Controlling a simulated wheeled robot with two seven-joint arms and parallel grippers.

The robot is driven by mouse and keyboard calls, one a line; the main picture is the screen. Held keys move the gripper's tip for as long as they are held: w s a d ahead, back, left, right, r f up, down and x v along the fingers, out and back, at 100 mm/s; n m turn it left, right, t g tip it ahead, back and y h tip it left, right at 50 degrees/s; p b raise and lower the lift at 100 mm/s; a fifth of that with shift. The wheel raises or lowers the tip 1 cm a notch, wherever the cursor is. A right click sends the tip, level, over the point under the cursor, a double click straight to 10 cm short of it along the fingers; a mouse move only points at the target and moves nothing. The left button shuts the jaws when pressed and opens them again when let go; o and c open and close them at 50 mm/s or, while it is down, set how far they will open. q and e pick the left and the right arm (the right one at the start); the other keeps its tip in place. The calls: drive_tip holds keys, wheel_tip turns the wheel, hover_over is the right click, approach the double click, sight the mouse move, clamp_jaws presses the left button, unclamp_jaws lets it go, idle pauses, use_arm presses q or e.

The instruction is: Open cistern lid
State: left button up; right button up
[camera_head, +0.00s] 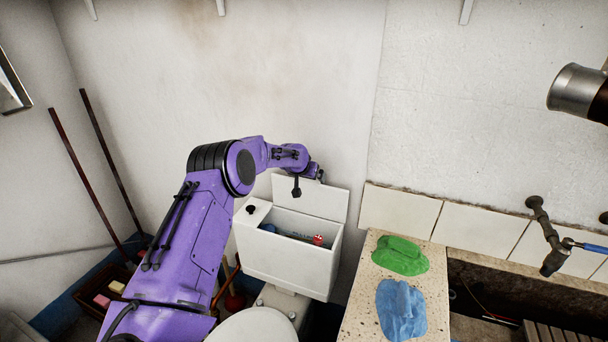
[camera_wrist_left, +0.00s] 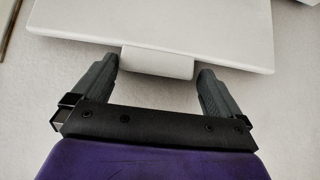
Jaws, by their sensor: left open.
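The white cistern (camera_head: 285,258) hangs on the back wall above the toilet. Its lid (camera_head: 325,203) stands raised and upright at the back near the wall, so the inside shows, with a red part and a blue part. In the left wrist view the lid (camera_wrist_left: 230,40) fills the top, and a pale tab (camera_wrist_left: 157,64) sticks out from its edge. My left gripper (camera_head: 313,172) is at the top of the raised lid. In the wrist view its open fingers (camera_wrist_left: 158,70) stand either side of the tab, apart from it.
A stone ledge (camera_head: 362,292) at the right carries a green cloth (camera_head: 400,255) and a blue cloth (camera_head: 401,310). A tap (camera_head: 545,235) hangs over the trough. Two poles (camera_head: 85,180) lean in the left corner. The toilet seat (camera_head: 255,328) is below the cistern.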

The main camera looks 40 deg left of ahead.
use_arm(q)
drive_tip(key=b+v, duration=0.2)
drive_tip(key=v, duration=0.8)
drive_tip(key=shift+r, duration=0.25)
drive_tip(key=shift+s, duration=0.1)
